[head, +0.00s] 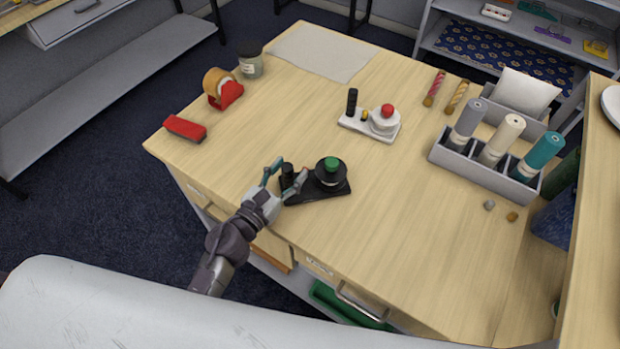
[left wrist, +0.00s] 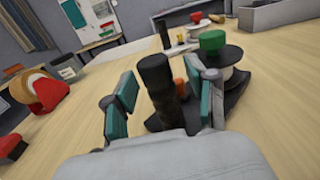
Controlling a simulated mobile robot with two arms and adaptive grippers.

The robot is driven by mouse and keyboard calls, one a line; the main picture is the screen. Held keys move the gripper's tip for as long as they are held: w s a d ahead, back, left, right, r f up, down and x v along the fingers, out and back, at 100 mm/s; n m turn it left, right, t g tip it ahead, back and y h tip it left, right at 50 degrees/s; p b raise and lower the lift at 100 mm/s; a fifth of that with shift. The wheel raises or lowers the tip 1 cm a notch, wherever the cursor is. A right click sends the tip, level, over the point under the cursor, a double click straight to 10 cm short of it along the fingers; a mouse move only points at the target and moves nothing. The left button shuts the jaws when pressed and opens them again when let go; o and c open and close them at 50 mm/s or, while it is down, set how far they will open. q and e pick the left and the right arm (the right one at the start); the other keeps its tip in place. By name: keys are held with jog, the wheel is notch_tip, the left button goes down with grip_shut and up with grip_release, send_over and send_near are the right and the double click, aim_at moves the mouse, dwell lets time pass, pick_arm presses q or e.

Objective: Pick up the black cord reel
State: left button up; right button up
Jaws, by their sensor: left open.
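The black cord reel (head: 333,182) stands near the table's front edge in the head view. It has a dark base, an upright black post at its left and a round black disc with a green knob at its right. The reel also shows in the left wrist view (left wrist: 157,78), with its post nearest. My left gripper (head: 288,174) is open at the reel's left end. In the left wrist view its teal-padded fingers (left wrist: 165,90) stand on either side of the post, with a gap at the left finger. My right gripper is not in view.
A similar white reel (head: 372,122) with a red knob stands behind. A red stapler-like block (head: 184,129), tape dispenser (head: 222,90) and jar (head: 250,66) are at left. A grey rack (head: 470,168) of rolls is at right.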

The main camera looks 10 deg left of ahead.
aim_at(289, 167)
pick_arm(q)
grip_shut()
dwell(0.3)
dwell(0.3)
jog(key=shift+r, duration=0.5)
jog(key=r+p, duration=0.1)
jog(key=r, duration=0.1)
jog(key=r+p, duration=0.1)
jog(key=r, duration=0.1)
jog(key=shift+s+d+p, duration=0.1)
jog(key=shift+d+p, duration=0.1)
jog(key=shift+p, duration=0.15)
jog(key=s+d+r+p, duration=0.3)
jog(key=d+r, duration=0.3)
jog(key=d, duration=0.4)
jog(key=shift+d+p, duration=0.4)
jog(key=shift+p, duration=0.35)
